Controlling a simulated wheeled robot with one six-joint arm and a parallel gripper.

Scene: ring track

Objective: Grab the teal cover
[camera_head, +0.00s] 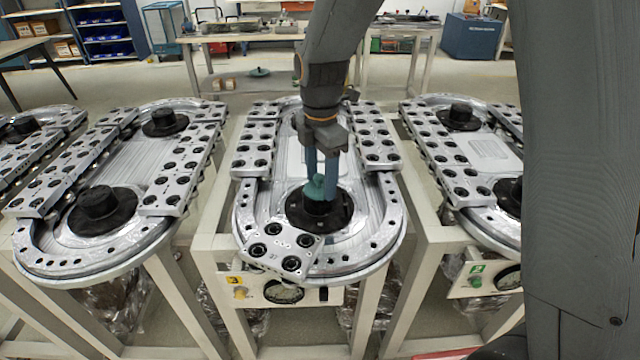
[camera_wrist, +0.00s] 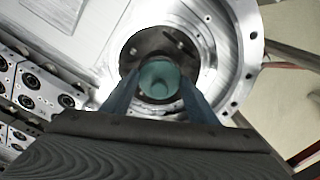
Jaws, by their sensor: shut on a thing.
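The teal cover (camera_head: 316,187) sits at the black round hub (camera_head: 335,212) at the near end of the middle ring track (camera_head: 392,215). My gripper (camera_head: 321,182) reaches straight down over it, with its blue fingers on either side of the cover. In the wrist view the teal cover (camera_wrist: 160,80) lies between the two fingertips (camera_wrist: 160,88), with the dark hub (camera_wrist: 138,45) around it. My gripper is shut on the cover. Whether the cover still touches the hub cannot be told.
Similar ring tracks stand close on the left (camera_head: 95,262) and right (camera_head: 478,212), with narrow gaps between. A metal plate with several holes (camera_head: 282,248) lies on the track just in front of the hub. A workbench (camera_head: 270,38) stands behind.

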